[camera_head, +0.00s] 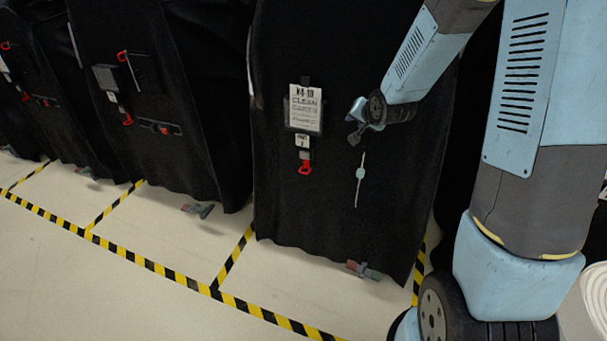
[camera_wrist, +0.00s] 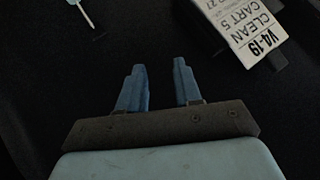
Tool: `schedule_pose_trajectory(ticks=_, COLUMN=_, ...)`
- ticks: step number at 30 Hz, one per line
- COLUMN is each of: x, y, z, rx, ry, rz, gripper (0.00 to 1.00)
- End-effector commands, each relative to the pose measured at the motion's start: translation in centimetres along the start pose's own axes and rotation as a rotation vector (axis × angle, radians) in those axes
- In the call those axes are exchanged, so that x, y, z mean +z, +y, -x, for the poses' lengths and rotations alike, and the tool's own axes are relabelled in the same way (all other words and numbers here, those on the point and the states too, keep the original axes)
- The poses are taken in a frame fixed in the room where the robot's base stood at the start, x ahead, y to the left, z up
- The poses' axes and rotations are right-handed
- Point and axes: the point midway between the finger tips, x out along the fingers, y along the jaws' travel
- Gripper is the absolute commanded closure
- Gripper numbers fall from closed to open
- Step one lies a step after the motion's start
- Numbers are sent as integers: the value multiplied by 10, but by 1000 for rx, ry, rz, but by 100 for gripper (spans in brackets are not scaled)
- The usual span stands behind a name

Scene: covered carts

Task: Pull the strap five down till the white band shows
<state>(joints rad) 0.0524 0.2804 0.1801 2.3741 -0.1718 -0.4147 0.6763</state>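The black covered cart (camera_head: 270,200) in the middle bears a white label (camera_head: 306,105) reading CLEAN CART; in the wrist view the upside-down label (camera_wrist: 243,28) reads CLEAN CART 5. Below it in the head view hangs a short grey strap with a small white tag (camera_head: 303,141) and a red loop (camera_head: 305,169). To its right hangs a thin white strip with a pale blue piece (camera_head: 360,173); part of this shows in the wrist view (camera_wrist: 81,5). My gripper (camera_head: 353,122) is right of the label, above the strip. Its fingers (camera_wrist: 159,78) are apart and empty. No white band is identifiable.
Other black covered carts (camera_head: 150,100) with red loops stand to the left. Yellow-black tape (camera_head: 150,265) marks bays on the pale floor. A small coloured piece (camera_head: 364,270) sits at the cover's lower edge. Clear floor lies in front.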

Motion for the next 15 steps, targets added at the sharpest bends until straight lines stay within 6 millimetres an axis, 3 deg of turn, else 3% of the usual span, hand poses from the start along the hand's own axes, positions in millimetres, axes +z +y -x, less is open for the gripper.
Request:
schedule_pose_trajectory(ticks=1, x=9, y=2, z=-16, rx=-20, ry=-3, rz=-27, gripper=66)
schedule_pose_trajectory(ticks=6, x=35, y=3, z=-59, rx=-102, ry=7, rz=-129, gripper=66)
schedule_pose_trajectory(ticks=15, x=89, y=9, z=-120, rx=-252, ry=13, rz=-341, gripper=66)
